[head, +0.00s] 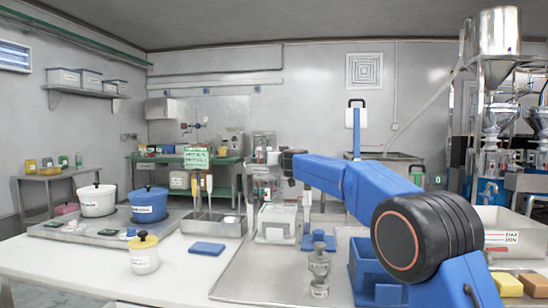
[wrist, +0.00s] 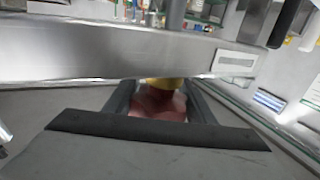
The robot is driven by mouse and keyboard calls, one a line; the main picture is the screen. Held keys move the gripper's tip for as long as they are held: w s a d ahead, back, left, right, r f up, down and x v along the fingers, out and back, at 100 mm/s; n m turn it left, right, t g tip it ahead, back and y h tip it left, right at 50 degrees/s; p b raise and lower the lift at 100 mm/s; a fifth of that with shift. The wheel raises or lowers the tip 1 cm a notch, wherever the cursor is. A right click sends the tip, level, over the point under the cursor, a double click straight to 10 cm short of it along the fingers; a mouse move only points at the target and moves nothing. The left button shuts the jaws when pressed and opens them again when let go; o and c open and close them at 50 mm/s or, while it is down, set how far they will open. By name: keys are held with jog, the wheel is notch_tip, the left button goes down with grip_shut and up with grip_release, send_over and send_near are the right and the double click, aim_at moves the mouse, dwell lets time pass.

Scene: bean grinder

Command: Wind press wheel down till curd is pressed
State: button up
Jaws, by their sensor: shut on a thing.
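A small metal press frame (head: 258,172) stands on the work table, with a pale, see-through box (head: 275,222) low in front of it. My arm reaches across to the frame's top, and my gripper (head: 272,160) is there, small and partly hidden. In the wrist view my gripper (wrist: 160,92) has its two dark fingers on either side of a reddish knob (wrist: 158,106) with yellow above it, and is shut on it. The knob seems to be part of the press wheel, but the wheel's rim cannot be made out. The curd cannot be made out.
A wide metal bar (wrist: 100,48) crosses the wrist view just beyond the fingers.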

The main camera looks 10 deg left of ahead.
jog(key=m+h, duration=0.2)
jog(key=h, duration=0.1)
jog(key=d+m+h, duration=0.1)
jog(key=h, duration=0.1)
jog(key=m+t+h, duration=0.1)
jog(key=m+h, duration=0.1)
jog(key=h, duration=0.1)
jog(key=shift+w+d+m+h, duration=0.15)
jog(key=shift+d+m+h, duration=0.15)
jog(key=m+g+h, duration=0.1)
jog(key=h, duration=0.1)
jog(key=d+m+h, duration=0.1)
jog(key=m+h, duration=0.1)
jog(key=h, duration=0.1)
jog(key=d+m+g+h, duration=0.1)
jog(key=m+h, duration=0.1)
jog(key=shift+s+r+g, duration=0.1)
jog(key=shift+s+g, duration=0.2)
jog(key=shift+h, duration=0.4)
jog(key=o, duration=1.1)
jog(key=shift+s, duration=0.1)
jog(key=shift+c, duration=0.2)
jog(key=shift+a, duration=0.1)
jog(key=v, duration=1.7)
jog(key=shift+s+a, duration=0.15)
